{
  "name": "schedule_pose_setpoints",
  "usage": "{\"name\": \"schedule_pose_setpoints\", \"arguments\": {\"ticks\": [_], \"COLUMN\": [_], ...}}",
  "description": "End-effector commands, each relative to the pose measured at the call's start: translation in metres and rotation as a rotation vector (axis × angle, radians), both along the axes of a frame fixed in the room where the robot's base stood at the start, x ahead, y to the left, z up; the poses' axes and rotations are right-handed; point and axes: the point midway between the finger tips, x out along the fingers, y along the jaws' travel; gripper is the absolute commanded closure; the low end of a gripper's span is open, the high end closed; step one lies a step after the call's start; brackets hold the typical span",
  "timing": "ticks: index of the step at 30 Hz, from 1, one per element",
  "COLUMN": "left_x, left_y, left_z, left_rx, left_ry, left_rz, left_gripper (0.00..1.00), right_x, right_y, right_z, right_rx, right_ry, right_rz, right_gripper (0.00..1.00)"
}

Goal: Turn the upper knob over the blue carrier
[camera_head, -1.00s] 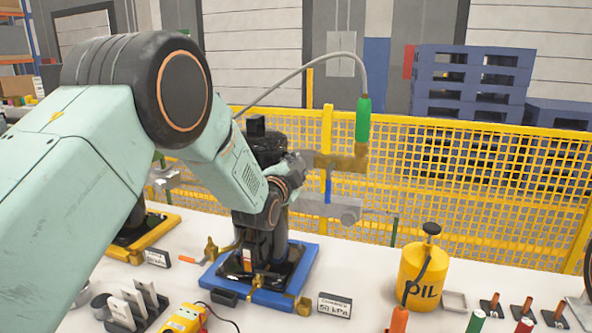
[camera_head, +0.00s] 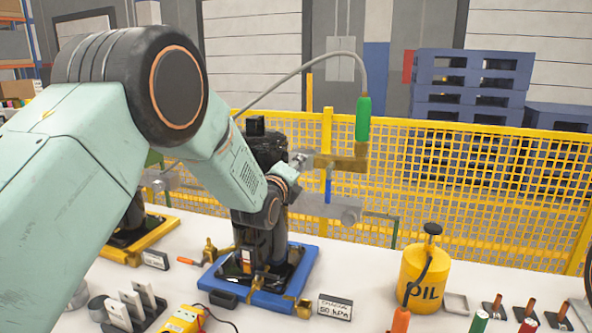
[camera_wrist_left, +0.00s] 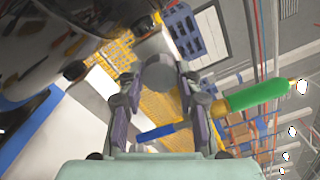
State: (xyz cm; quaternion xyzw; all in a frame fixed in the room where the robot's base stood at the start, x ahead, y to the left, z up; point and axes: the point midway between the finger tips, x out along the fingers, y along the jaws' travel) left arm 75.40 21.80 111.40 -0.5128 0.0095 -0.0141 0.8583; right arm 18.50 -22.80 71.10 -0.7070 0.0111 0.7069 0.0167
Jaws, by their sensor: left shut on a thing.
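The blue carrier (camera_head: 262,296) sits on the white table and bears a black compressor body (camera_head: 266,148). A brass fitting (camera_head: 345,163) with a green handle (camera_head: 362,120) and a small blue lever (camera_head: 328,190) stand out to the right of its top. In the left wrist view, my left gripper (camera_wrist_left: 160,85) is shut on a round grey knob (camera_wrist_left: 160,71), with a finger on each side. The green handle (camera_wrist_left: 258,94) and blue lever (camera_wrist_left: 162,132) also show there. In the head view my left forearm and wrist cover most of the gripper. My right gripper is out of view.
A yellow oil can (camera_head: 424,272) stands right of the carrier, and a pressure card (camera_head: 335,307) is in front. A yellow carrier (camera_head: 160,232) is at left. A yellow mesh fence (camera_head: 480,180) runs behind the table. A grey hose (camera_head: 300,66) arches above.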

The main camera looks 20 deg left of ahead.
Motion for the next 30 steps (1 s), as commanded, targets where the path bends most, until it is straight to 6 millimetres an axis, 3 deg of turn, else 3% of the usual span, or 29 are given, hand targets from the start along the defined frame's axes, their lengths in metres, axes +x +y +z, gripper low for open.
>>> {"name": "schedule_pose_setpoints", "arguments": {"ticks": [18,30], "left_x": [0.0001,0.0003], "left_y": [0.0012,0.0011], "left_z": [-0.0001,0.0014], "left_rx": [0.538,0.712], "left_ry": [-0.019,-0.028], "left_rz": [0.001,0.001], "left_gripper": [0.97,0.97], "right_x": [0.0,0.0], "right_y": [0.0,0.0], "right_z": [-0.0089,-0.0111], "right_rx": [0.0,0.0], "right_ry": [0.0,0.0], "right_rz": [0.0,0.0], "right_gripper": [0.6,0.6]}}
